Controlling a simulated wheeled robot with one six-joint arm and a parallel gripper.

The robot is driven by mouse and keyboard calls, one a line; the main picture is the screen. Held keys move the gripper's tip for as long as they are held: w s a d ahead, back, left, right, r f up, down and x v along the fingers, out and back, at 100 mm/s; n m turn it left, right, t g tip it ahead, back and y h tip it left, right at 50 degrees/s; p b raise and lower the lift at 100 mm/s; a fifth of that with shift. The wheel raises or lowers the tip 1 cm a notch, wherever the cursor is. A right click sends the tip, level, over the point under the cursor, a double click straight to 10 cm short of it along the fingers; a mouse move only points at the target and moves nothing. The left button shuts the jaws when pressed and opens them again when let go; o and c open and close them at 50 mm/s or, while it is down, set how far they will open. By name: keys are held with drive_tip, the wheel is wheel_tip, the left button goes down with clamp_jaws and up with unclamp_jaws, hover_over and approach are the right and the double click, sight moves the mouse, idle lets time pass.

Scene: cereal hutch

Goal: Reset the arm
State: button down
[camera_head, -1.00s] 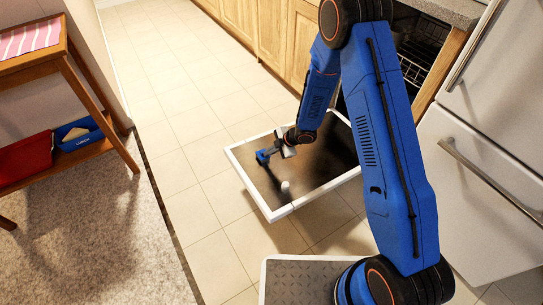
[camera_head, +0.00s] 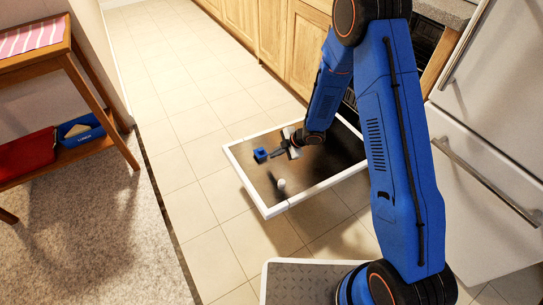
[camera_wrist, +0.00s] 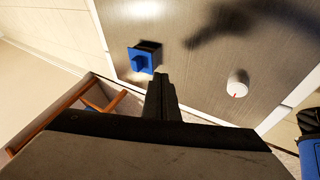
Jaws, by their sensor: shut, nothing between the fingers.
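My gripper (camera_head: 274,153) is over the dark, white-edged panel of a lowered door (camera_head: 232,163). Its fingers are closed together with nothing between them, and they also show in the wrist view (camera_wrist: 162,92). A small blue box (camera_head: 260,155) is on the panel, just left of my fingertips in the head view. In the wrist view the blue box (camera_wrist: 141,60) lies a little beyond and left of the fingertips, with a gap between. My arm reaches down from the upper right and hides part of the panel.
A white round knob (camera_head: 281,184) stands on the panel, and also shows in the wrist view (camera_wrist: 238,84). A white fridge (camera_head: 475,180) is on the right. Wooden cabinets (camera_head: 278,35) line the back. A wooden shelf stand (camera_head: 97,95) is at left. The tiled floor (camera_head: 170,90) is clear.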

drive_tip(key=v, duration=0.6)
drive_tip(key=shift+d+r, duration=0.2)
drive_tip(key=shift+r, duration=0.05)
drive_tip(key=w+d+r+m+t+h, duration=0.2)
drive_tip(key=d+r+m, duration=0.1)
drive_tip(key=d+r, duration=0.4)
drive_tip(key=w+d+r+m+t+h, duration=0.2)
drive_tip(key=w+d+r+m, duration=0.15)
drive_tip(key=r, duration=0.55)
drive_tip(key=s+d+r+m+t+h, duration=0.25)
drive_tip(key=s+d+r+m, duration=0.3)
drive_tip(key=d+r, duration=0.65)
drive_tip(key=s+d+r+m+g+h, duration=0.2)
drive_tip(key=s+d+r+m, duration=0.3)
drive_tip(key=s, duration=0.4)
drive_tip(key=s+r+m+g, duration=0.1)
drive_tip(key=s+r+m, duration=0.2)
drive_tip(key=s, duration=1)
drive_tip(key=s+r+m+g+y, duration=0.1)
drive_tip(key=s+r+m, duration=0.2)
drive_tip(key=s, duration=1)
drive_tip(key=shift+m, duration=0.3)
drive_tip(key=shift+d+y, duration=0.15)
drive_tip(key=shift+y, duration=0.1)
